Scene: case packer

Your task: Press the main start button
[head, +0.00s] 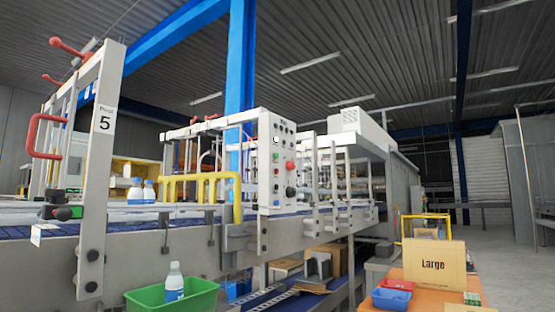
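A light grey control panel (270,185) stands upright on the side of the conveyor machine, near the middle of the head view. The labels are too small to read, so I cannot tell which is the main start button. My gripper is not in view.
The conveyor (150,241) runs along the left and middle, with a yellow rail (200,178) beside the panel. A green bin (190,297) with a bottle stands in front. An orange table (470,290) holds bins and a "Large" box (434,262). Floor at the right is clear.

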